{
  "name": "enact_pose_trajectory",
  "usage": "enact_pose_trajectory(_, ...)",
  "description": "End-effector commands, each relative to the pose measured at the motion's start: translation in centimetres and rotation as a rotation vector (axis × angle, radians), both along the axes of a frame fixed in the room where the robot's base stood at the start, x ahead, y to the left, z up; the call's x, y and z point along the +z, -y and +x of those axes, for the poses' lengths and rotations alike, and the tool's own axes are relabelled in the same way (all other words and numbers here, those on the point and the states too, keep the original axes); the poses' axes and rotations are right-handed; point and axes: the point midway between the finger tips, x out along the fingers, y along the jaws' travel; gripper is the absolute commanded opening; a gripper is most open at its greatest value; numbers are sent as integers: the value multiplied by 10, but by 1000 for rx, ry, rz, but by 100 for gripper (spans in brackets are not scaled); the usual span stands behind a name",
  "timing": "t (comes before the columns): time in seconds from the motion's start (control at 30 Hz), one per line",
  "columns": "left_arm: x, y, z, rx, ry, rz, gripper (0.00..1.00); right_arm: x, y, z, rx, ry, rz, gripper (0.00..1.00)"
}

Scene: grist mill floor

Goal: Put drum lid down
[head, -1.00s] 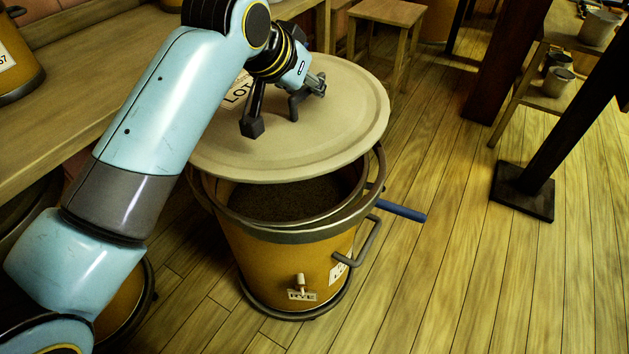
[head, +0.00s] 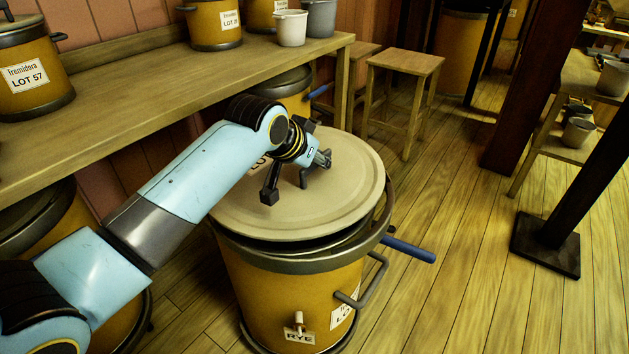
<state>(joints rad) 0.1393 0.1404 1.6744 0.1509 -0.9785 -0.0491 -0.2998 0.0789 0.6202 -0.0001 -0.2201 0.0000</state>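The drum lid (head: 335,200) is a round, pale tan disc. It lies over the mouth of the orange-brown drum (head: 275,297) labelled RYE, very close to the rim, with a narrow dark gap along the front edge. From here I cannot tell whether it touches the rim all round. My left gripper (head: 296,178) is at the middle of the lid's top, its dark fingers reaching down around the handle area. The fingers partly hide the grip, but the lid has moved along with them. My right gripper is not in view.
A wooden bench (head: 110,140) with drums and pails runs along the wall at left. A stool (head: 405,65) stands behind the drum. A blue bar (head: 408,250) sticks out at the drum's right. A dark post foot (head: 545,245) stands at right, with open floor between.

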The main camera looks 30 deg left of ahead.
Motion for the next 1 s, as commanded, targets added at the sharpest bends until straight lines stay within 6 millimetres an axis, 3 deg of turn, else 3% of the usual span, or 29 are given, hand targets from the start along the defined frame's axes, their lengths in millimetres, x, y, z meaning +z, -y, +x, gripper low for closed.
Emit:
enact_pose_trajectory(0.23,-10,-9,11,0,4,0,0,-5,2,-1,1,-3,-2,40)
enact_pose_trajectory(0.5,-46,-8,10,-1,2,1,0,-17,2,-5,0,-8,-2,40)
enact_pose_trajectory(0.7,-46,-8,10,-1,4,1,0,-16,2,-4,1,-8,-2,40)
enact_pose_trajectory(0.73,-47,-8,9,0,0,-1,16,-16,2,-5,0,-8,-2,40)
enact_pose_trajectory(0.83,-47,-8,9,0,0,-1,29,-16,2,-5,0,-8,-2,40)
enact_pose_trajectory(0.9,-47,-8,9,0,0,-1,35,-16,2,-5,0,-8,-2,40)
enact_pose_trajectory(1.0,-47,-8,9,-1,0,-1,35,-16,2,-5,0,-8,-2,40)
